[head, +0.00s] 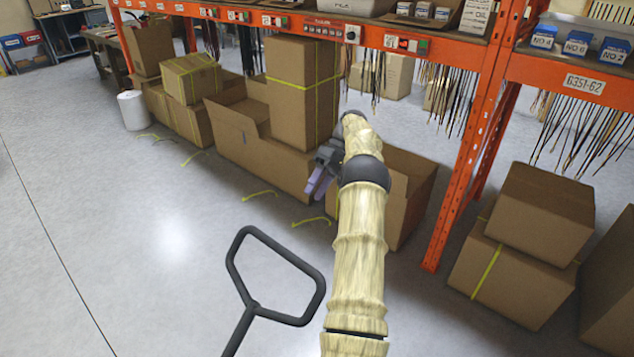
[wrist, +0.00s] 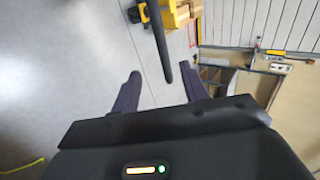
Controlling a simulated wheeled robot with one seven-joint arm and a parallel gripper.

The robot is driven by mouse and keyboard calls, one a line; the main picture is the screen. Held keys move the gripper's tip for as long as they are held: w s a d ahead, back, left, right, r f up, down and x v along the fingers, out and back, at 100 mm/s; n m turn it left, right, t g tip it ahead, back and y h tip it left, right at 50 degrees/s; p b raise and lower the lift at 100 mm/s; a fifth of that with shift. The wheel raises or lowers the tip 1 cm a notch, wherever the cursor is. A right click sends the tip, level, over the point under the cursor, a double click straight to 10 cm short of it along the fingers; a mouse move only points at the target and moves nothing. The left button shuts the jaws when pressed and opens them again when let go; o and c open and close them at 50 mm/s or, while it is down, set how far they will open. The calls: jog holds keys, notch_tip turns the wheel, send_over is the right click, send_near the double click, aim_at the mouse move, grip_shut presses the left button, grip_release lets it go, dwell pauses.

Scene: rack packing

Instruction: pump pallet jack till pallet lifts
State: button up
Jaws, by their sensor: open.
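The pallet jack's black loop handle (head: 233,262) stands in the lower middle of the head view, its shaft running out of the bottom edge. My gripper (head: 313,190) is beyond and above the loop, slightly to its right, apart from it in that picture. In the wrist view my gripper (wrist: 160,72) is open, with its two dark fingers spread. A dark bar (wrist: 157,35), apparently the handle, comes down from the top edge and ends in line with the gap. How far it is from the fingers is unclear. No pallet can be made out clearly.
An orange rack (head: 470,150) stands behind my arm, with cables hanging from its beam. Cardboard boxes (head: 300,95) fill the floor under it, and more boxes (head: 525,215) stand at right. The left floor is clear. A yellow object (wrist: 176,14) shows behind the bar.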

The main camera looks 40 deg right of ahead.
jog(key=shift+c, duration=0.3)
jog(key=shift+f, duration=0.2)
jog(key=c, duration=0.3)
jog(key=s+f+m+t+y+b, duration=0.1)
jog(key=f, duration=0.3)
jog(key=s+f+m+t+y+b, duration=0.1)
jog(key=f+y, duration=0.1)
jog(key=f, duration=0.1)
jog(key=s+a+f+m+t+y+b, duration=0.1)
jog(key=f+y+b, duration=0.1)
jog(key=f, duration=0.2)
jog(key=shift+f+m+t, duration=0.3)
jog(key=shift+m+t, duration=0.1)
grip_shut()
notch_tip(320, 180, down, 10)
jog(key=s+m+t+y+b, duration=0.2)
jog(key=m+t+b, duration=0.2)
jog(key=m+t, duration=0.7)
jog(key=shift+s+a+r+m+t, duration=0.25)
jog(key=shift+a+m+t, duration=0.15)
jog(key=shift+t, duration=0.6)
